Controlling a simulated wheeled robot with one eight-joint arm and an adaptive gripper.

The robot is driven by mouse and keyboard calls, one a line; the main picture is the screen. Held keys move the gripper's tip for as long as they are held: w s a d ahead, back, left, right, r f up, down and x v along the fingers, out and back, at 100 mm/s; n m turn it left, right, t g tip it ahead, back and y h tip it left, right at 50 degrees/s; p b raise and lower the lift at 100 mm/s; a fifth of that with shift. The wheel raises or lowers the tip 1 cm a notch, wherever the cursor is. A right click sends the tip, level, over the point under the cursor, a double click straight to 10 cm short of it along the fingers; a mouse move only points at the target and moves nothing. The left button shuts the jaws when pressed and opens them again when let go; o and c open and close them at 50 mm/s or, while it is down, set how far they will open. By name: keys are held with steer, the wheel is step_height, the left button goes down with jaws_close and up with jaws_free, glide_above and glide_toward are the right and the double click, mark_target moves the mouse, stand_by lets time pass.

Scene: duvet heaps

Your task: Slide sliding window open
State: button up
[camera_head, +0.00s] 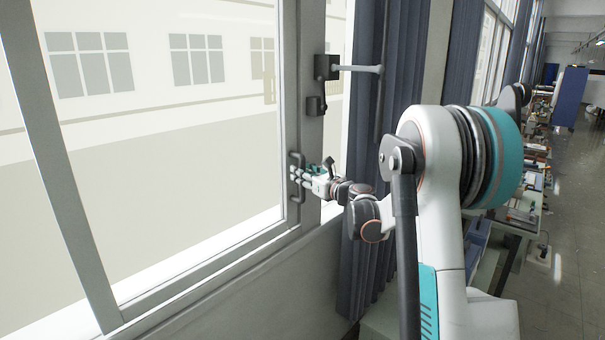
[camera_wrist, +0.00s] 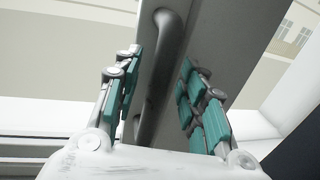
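The sliding window has a grey frame around a large pane (camera_head: 170,170). Its upright edge stile (camera_head: 308,110) carries a dark bow-shaped pull handle (camera_head: 297,180). My gripper (camera_head: 305,174) is at this handle in the head view. In the wrist view the handle (camera_wrist: 160,75) runs upright between the two green-padded fingers of my gripper (camera_wrist: 158,92). The fingers are spread, with a gap on each side of the handle, most clearly on the right. Part of the handle's lower end is hidden behind my gripper's palm.
A blue-grey curtain (camera_head: 368,120) hangs just right of the window. Cluttered tables (camera_head: 530,190) line the wall, with open floor (camera_head: 570,250) at the right.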

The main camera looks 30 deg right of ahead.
steer(key=shift+w+a, duration=0.1)
steer(key=shift+w, duration=0.35)
jaws_close()
